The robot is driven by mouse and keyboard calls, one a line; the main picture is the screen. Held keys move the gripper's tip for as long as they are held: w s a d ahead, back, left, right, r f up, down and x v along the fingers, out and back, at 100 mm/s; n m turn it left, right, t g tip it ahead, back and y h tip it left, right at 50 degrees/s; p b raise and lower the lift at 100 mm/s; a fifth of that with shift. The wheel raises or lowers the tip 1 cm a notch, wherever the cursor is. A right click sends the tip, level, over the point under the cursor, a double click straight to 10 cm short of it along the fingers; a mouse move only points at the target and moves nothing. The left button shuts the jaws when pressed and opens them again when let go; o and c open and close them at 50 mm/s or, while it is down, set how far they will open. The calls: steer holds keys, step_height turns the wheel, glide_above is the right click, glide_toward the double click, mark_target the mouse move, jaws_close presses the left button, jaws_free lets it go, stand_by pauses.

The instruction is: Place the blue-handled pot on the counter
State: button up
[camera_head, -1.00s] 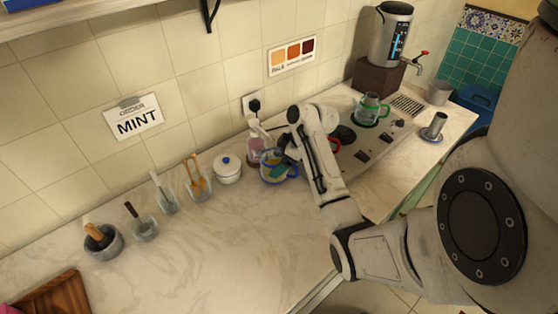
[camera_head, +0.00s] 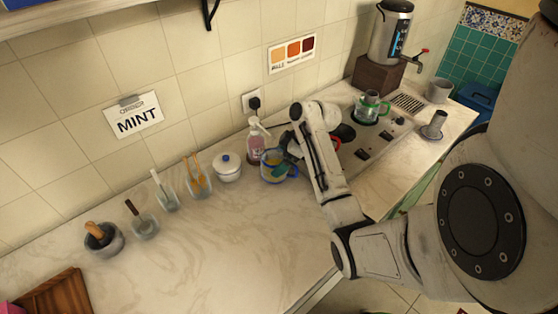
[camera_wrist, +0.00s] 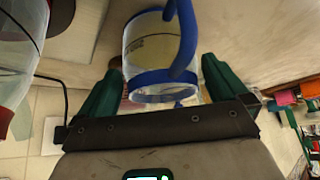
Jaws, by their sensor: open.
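The blue-handled pot (camera_head: 270,172) is clear glass with blue bands and a blue handle. In the head view it stands on the marble counter (camera_head: 200,245), right of the white lidded jar. In the wrist view the pot (camera_wrist: 150,48) shows between and beyond the fingers, its blue handle towards the right finger. My gripper (camera_wrist: 160,66) is open, with one green finger on each side of the pot. I cannot tell whether either finger touches it. In the head view my gripper (camera_head: 288,166) is partly hidden by my wrist.
A spray bottle (camera_head: 254,145) stands close behind the pot, and the white jar (camera_head: 228,168) to its left. A red-handled glass pot (camera_wrist: 22,35) is left in the wrist view. A green-handled pot (camera_head: 368,107) sits on the stove.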

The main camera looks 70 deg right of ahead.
steer(key=v, duration=1)
steer(key=shift+s+r, duration=0.25)
steer(key=shift+r, duration=0.1)
